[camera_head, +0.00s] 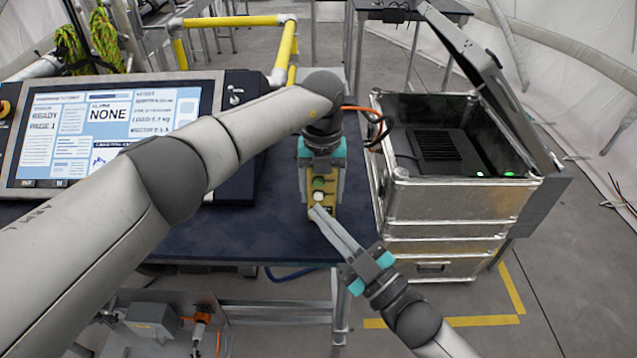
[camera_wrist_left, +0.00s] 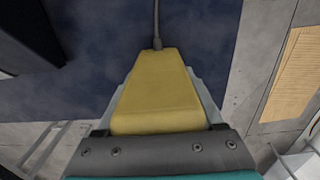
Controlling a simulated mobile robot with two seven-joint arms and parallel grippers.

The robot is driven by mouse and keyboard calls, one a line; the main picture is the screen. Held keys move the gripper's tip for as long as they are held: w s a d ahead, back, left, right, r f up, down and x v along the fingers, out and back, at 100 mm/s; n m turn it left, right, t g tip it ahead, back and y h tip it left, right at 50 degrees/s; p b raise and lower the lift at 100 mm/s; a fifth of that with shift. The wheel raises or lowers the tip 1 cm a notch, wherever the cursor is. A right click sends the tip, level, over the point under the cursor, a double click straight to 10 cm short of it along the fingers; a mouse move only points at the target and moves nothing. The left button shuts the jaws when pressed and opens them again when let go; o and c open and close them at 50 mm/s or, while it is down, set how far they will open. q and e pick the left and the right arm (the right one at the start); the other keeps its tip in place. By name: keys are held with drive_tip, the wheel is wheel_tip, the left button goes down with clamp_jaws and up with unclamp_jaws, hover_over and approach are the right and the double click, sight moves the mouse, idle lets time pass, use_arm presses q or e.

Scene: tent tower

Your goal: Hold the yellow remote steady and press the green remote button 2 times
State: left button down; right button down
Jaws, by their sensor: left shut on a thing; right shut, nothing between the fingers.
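The yellow remote (camera_head: 328,212) is held above the dark blue table in the head view, with a green button (camera_head: 318,184) and a pale button below it on its upper face. My left gripper (camera_head: 322,188) is shut on the remote, with fingers along both sides. In the left wrist view, the remote (camera_wrist_left: 160,88) sits between the fingers, with a cable from its far end; its buttons do not show there. My right gripper (camera_head: 318,211) is shut and empty. Its fingertips are at the remote's near end, below the green button; I cannot tell whether they touch it.
The dark blue table (camera_head: 270,238) has free room in front. A monitor (camera_head: 110,125) stands at its left. An open metal case (camera_head: 450,205) with a raised lid stands close to the right. A yellow rail (camera_head: 235,21) runs behind.

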use_arm(q)
unclamp_jaws()
idle(0.3)
